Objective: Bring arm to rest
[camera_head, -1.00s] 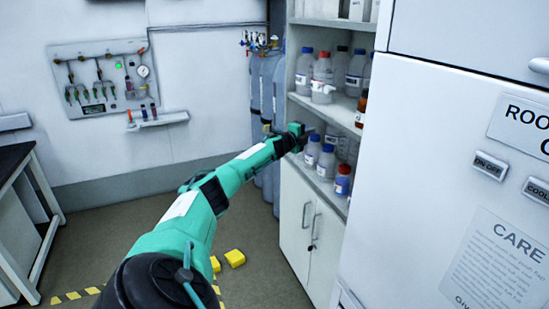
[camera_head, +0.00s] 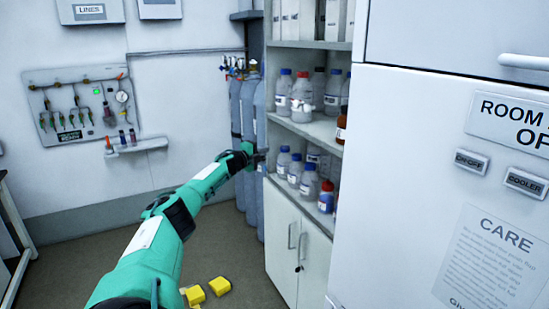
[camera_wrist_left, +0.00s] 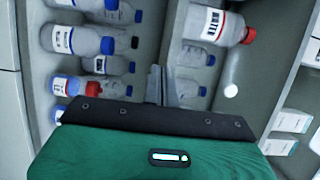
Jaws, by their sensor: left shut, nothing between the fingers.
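My left arm, green and black, reaches from the bottom of the head view toward the open shelf unit (camera_head: 318,131). My left gripper (camera_head: 262,158) is at the unit's left edge, near the lower bottle shelf. In the left wrist view its fingers (camera_wrist_left: 162,85) are together with nothing held between them, in front of the shelves. Blue-capped and red-capped bottles lie beyond it in that view, including a large red-capped bottle (camera_wrist_left: 217,24). My right gripper is not in view.
Grey gas cylinders (camera_head: 247,112) stand left of the unit. A white cooler (camera_head: 400,170) fills the right. Yellow blocks (camera_head: 219,286) lie on the floor, which is otherwise open left of the cabinet.

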